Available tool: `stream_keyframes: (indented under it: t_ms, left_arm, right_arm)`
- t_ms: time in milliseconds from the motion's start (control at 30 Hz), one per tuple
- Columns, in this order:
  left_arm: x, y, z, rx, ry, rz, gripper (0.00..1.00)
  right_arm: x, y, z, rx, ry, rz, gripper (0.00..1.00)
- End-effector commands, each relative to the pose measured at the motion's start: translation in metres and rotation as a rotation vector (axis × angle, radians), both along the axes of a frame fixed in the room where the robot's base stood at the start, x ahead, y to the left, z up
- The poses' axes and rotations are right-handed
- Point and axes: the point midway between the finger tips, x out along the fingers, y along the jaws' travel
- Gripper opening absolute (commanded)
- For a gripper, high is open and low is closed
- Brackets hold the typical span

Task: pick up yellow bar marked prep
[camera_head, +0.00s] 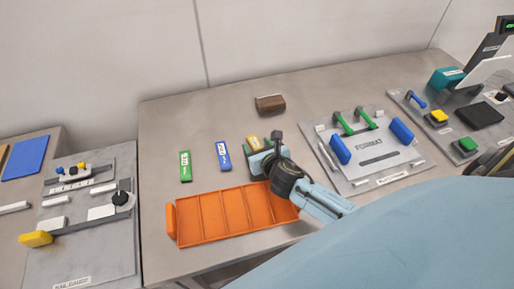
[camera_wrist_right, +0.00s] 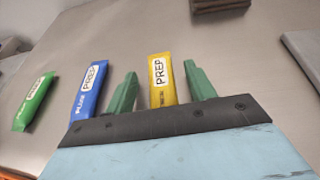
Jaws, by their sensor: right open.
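The yellow bar (camera_wrist_right: 161,79) marked PREP lies on the grey table. In the head view its far end (camera_head: 253,141) shows just beyond my right gripper (camera_head: 257,151), which hides the rest of it. In the right wrist view my right gripper (camera_wrist_right: 160,88) is open, with one green finger on each side of the yellow bar and a gap to both. The fingers look apart from the bar; their height over the table is hard to tell. My left gripper is not in view.
A blue bar (camera_head: 223,155) and a green bar (camera_head: 185,166) lie left of the yellow one. An orange divided tray (camera_head: 171,222) is in front. A brown block (camera_head: 270,104) lies behind. A grey format board (camera_head: 345,185) stands at right.

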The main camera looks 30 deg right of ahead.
Motion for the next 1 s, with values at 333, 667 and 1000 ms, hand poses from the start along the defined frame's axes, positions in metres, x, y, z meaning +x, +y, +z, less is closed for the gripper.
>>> stream_keyframes:
  t_ms: [333, 667, 1000]
  left_arm:
    - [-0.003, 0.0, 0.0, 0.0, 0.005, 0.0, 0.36]
    - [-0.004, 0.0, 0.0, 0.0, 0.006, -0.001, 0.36]
    - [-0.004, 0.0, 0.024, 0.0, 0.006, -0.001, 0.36]
  right_arm:
    - [0.0, 0.0, 0.0, 0.0, 0.0, 0.0, 0.22]
    - [0.0, 0.0, 0.001, 0.0, 0.0, 0.0, 0.06]
    - [0.0, 0.0, 0.057, -0.002, -0.004, 0.003, 0.06]
